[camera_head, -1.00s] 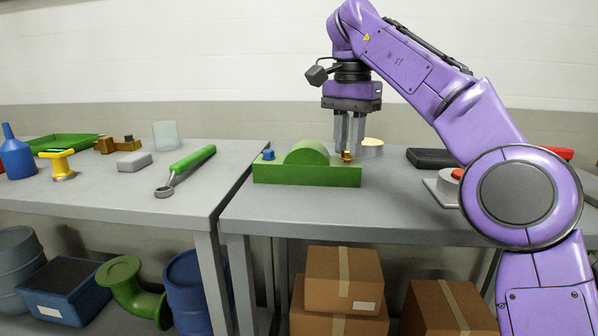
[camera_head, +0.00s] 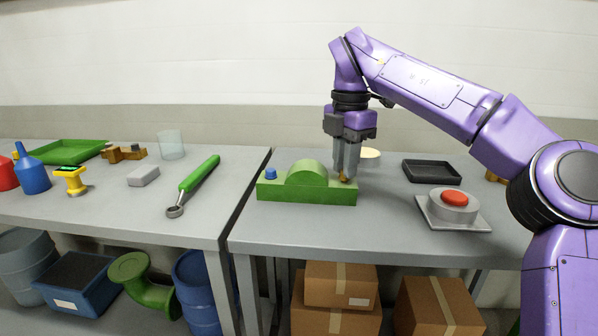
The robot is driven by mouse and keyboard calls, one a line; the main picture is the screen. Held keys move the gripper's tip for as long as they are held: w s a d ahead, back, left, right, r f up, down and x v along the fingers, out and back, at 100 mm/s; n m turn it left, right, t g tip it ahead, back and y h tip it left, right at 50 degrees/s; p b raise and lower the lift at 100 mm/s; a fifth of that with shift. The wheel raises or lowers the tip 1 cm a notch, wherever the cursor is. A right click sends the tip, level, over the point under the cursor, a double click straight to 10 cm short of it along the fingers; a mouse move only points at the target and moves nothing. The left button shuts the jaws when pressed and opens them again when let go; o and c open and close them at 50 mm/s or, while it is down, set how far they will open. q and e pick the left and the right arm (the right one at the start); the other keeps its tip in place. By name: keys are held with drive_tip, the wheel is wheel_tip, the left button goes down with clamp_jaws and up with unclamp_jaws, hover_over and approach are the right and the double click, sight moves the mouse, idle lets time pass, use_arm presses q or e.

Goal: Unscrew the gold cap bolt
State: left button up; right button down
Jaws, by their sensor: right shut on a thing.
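A green split case (camera_head: 305,188) with a domed middle sits on the right table. A blue bolt (camera_head: 270,174) stands on its left end. The gold cap bolt (camera_head: 344,178) is at its right end, mostly hidden by my fingers. My right gripper (camera_head: 346,172) points down over that end, its fingers shut on the gold cap bolt. Whether the bolt is raised from the case cannot be told. My left gripper is not in view.
A red button on a grey base (camera_head: 454,206) and a black tray (camera_head: 432,172) are right of the case. On the left table (camera_head: 120,208) lie a green-handled wrench (camera_head: 198,174), a grey block (camera_head: 143,176), and a yellow-handled tool (camera_head: 70,180). A gap separates the tables.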

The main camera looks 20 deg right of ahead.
drive_tip(key=shift+r+n+p, duration=0.3)
drive_tip(key=shift+n+p, duration=0.15)
drive_tip(key=shift+n, duration=0.45)
drive_tip(key=shift+f+b, duration=0.35)
drive_tip(key=shift+b, duration=0.05)
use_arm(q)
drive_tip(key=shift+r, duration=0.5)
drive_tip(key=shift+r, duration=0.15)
use_arm(e)
drive_tip(key=shift+r, duration=0.15)
drive_tip(key=shift+r+p, duration=2.1)
drive_tip(key=shift+r, duration=0.05)
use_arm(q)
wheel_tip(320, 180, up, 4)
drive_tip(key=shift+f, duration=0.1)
use_arm(e)
drive_tip(key=shift+d+f, duration=0.1)
